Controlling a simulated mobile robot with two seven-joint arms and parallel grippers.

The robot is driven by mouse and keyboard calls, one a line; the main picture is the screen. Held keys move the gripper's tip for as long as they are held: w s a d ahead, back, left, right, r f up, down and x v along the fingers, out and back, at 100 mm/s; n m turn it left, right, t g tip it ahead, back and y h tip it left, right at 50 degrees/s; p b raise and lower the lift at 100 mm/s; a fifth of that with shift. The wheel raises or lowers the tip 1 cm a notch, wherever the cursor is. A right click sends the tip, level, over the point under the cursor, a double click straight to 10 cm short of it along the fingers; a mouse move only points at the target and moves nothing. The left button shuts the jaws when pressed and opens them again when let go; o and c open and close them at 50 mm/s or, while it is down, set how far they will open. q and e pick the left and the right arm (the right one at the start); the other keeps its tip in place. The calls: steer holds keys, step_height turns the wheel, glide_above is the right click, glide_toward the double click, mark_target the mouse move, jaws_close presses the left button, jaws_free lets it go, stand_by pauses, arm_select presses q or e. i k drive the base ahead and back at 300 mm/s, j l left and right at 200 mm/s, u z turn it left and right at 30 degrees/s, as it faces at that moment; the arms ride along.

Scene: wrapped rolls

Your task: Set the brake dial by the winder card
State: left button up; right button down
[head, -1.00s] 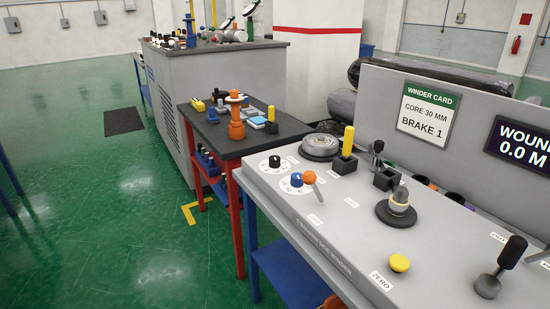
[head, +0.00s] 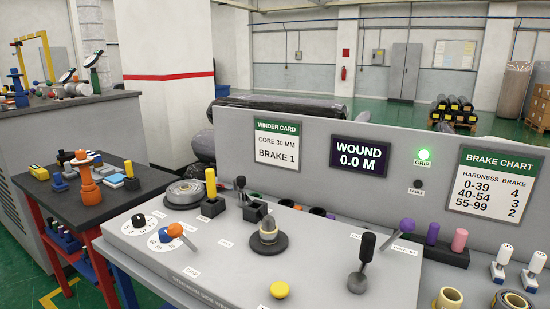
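The winder card (head: 277,145) on the grey upright panel reads "CORE 30 MM, BRAKE 1". At the left end of the grey console are two white dials. One dial (head: 127,225) has a black knob (head: 138,220); the other dial (head: 155,243) has a blue knob (head: 165,235). Beside the blue knob is an orange ball (head: 175,230) with a grey lever. The dial markings and labels are too small to read, so I cannot tell which is the brake dial or its setting. Neither of my grippers is in view.
The console (head: 225,262) also carries a grey disc (head: 185,194), a yellow-handled lever (head: 211,184), a spindle (head: 268,236), a yellow button (head: 279,289) and a black-handled lever (head: 362,263). The display (head: 359,157) reads "WOUND 0.0 M". A green GRIP lamp (head: 424,154) is lit beside a brake chart (head: 496,183).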

mark_target(139, 221)
steer(key=i+j+z, duration=0.1)
steer(key=j, duration=0.4)
steer(key=i+j+z, duration=0.1)
steer(key=j, duration=0.35)
steer(key=i+j+z, duration=0.15)
steer(key=j, duration=0.35)
